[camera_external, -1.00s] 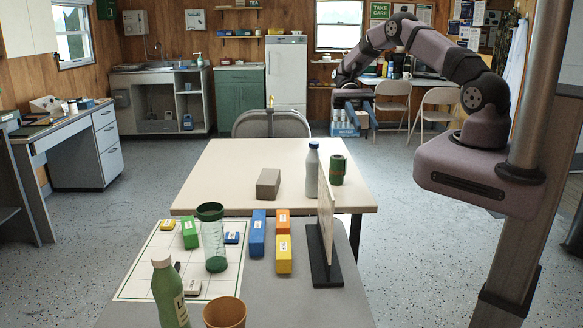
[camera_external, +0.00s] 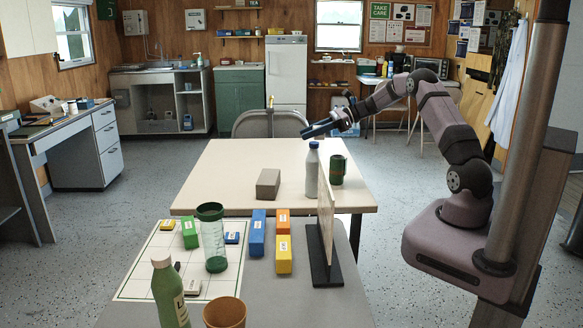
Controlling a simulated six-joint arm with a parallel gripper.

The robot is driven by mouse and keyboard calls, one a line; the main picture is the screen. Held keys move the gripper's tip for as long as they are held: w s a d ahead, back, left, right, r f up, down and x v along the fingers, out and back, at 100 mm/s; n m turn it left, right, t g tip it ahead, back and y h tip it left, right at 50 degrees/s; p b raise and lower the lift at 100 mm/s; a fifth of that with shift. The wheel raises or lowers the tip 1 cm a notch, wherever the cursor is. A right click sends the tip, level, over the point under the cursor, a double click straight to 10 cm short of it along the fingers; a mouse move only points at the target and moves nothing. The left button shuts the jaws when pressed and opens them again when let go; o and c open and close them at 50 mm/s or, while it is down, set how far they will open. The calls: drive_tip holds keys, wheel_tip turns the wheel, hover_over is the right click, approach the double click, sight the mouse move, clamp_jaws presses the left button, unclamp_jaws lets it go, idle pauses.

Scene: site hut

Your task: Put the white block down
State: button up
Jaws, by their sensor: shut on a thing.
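My gripper (camera_external: 318,130) is in the air over the back right of the cream table (camera_external: 225,165), near the top of the white bottle with a blue cap (camera_external: 311,172). Its dark blue fingers point left and slightly down. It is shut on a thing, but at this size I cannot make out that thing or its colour. A small whitish block (camera_external: 192,288) with a dark part beside it lies at the front of the white gridded mat (camera_external: 140,283), far from my gripper.
A grey-brown block (camera_external: 268,184) and a green can (camera_external: 338,170) stand on the cream table. An upright panel (camera_external: 326,222) stands on the grey front table. Blue (camera_external: 257,233), orange (camera_external: 283,222) and yellow (camera_external: 284,254) blocks, a clear tumbler (camera_external: 213,240) and a green bottle (camera_external: 168,290) stand left of it.

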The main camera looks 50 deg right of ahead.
sight(328, 171)
drive_tip(key=w+d+f+m+t+h+b, duration=0.2)
drive_tip(key=d+f+m+h+b, duration=0.15)
drive_tip(key=d, duration=0.45)
drive_tip(key=w+d+f+m+t+h+b, duration=0.1)
drive_tip(key=w+d+f+m+h+b, duration=0.15)
drive_tip(key=d+f, duration=0.45)
drive_tip(key=shift+n+y, duration=0.5)
drive_tip(key=shift+s+d+f+b, duration=0.15)
drive_tip(key=shift+d+f+b, duration=0.15)
drive_tip(key=shift+f, duration=1)
drive_tip(key=shift+s+d+f+b, duration=0.15)
drive_tip(key=shift+d+f, duration=0.1)
drive_tip(key=shift+f, duration=1.1)
drive_tip(key=shift+s+d+f+b, duration=0.15)
drive_tip(key=shift+d+f+b, duration=0.15)
drive_tip(key=shift+f, duration=1)
drive_tip(key=shift+f, duration=0.15)
drive_tip(key=o, duration=1.2)
drive_tip(key=shift+r, duration=0.2)
drive_tip(key=v, duration=1.2)
drive_tip(key=shift+s+f, duration=0.15)
drive_tip(key=shift+f, duration=0.1)
